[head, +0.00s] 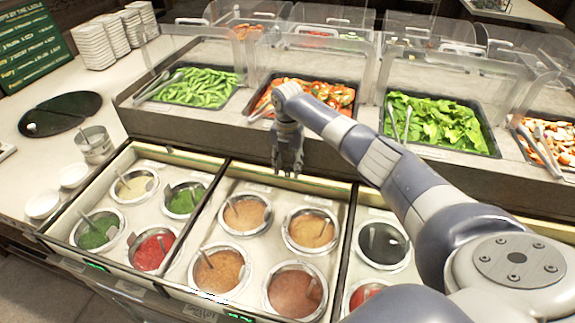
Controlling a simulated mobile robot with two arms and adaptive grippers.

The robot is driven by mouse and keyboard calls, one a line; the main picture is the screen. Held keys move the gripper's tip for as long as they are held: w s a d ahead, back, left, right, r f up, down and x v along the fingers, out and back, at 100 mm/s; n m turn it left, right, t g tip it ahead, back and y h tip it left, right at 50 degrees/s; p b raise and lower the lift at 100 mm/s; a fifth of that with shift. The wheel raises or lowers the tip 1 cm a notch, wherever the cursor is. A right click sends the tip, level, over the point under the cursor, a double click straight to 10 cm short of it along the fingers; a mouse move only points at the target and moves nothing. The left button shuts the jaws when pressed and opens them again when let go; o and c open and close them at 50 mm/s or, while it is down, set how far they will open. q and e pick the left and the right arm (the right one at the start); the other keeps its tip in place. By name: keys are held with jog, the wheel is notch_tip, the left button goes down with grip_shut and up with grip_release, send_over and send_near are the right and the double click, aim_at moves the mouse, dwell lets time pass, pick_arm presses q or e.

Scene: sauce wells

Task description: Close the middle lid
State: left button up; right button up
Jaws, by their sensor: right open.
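The middle sauce well (262,243) stands uncovered, with several round pots of orange and brown sauce showing. A thin pale edge strip (325,187) runs along its back; I cannot tell whether this is part of the middle lid. My right gripper (288,170) hangs fingers-down above the back edge of the middle well. It is open, with nothing visible between its fingers. I cannot tell whether it touches the edge. My left gripper is out of view.
The left well (127,170) and right well (352,237) are also uncovered. Behind stand vegetable trays, including green beans (203,86) and leaves (437,118), under clear guards (450,70). Bowls (42,204) and a metal cup (96,146) stand at left.

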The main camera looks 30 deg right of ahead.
jog(key=shift+f, duration=0.4)
grip_shut()
jog(key=shift+a, duration=0.1)
